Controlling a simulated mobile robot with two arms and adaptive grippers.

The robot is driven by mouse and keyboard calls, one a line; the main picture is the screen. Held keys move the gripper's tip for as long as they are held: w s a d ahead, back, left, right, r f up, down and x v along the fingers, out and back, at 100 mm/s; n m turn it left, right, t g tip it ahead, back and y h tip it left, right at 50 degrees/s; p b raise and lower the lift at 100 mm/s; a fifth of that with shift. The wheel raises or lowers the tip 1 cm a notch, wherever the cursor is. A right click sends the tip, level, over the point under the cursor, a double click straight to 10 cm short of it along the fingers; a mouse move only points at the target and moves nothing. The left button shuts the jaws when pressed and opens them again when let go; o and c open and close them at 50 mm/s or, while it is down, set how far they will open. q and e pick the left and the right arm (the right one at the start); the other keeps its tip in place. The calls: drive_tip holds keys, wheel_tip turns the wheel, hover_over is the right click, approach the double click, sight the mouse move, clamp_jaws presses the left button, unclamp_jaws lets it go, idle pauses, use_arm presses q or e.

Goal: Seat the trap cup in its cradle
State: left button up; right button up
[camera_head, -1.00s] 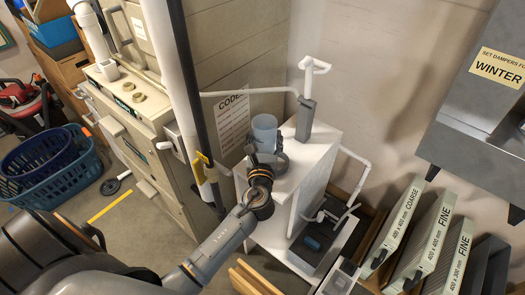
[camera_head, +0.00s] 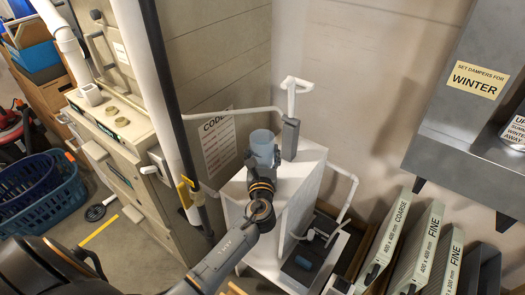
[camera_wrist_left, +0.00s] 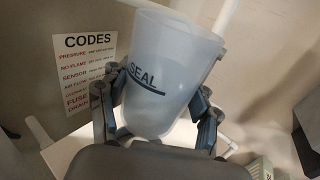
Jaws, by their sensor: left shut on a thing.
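The trap cup (camera_head: 263,147) is a translucent pale blue cup. In the left wrist view the cup (camera_wrist_left: 172,75) carries the word SEAL over a dark line, and leans in the picture. My left gripper (camera_head: 262,166) is shut on it, with fingers on both sides of its wall in the wrist view (camera_wrist_left: 158,125). The cup is over the white cabinet top, just left of a grey upright block (camera_head: 290,139) with a white pipe above. I cannot tell whether it touches the top. I cannot make out the cradle for certain. My right gripper is not in view.
The white cabinet (camera_head: 306,180) has some bare top right of the cup. A white pipe (camera_head: 240,110) runs behind it. Left stand a black pipe (camera_head: 168,90) and a CODES sheet (camera_head: 217,138). Filter panels (camera_head: 388,240) stand at lower right, below a grey duct (camera_head: 470,120).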

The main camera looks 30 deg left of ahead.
use_arm(q)
drive_tip(key=shift+f+b, duration=2.2)
drive_tip(key=shift+f, duration=1)
drive_tip(key=shift+f+b, duration=1.5)
drive_tip(key=shift+f, duration=0.45)
drive_tip(key=o, duration=1.6)
drive_tip(key=shift+o, duration=0.2)
drive_tip(key=shift+p+v, duration=0.65)
drive_tip(key=shift+v, duration=1.6)
drive_tip(key=shift+p+v, duration=0.3)
drive_tip(key=shift+v, duration=1.5)
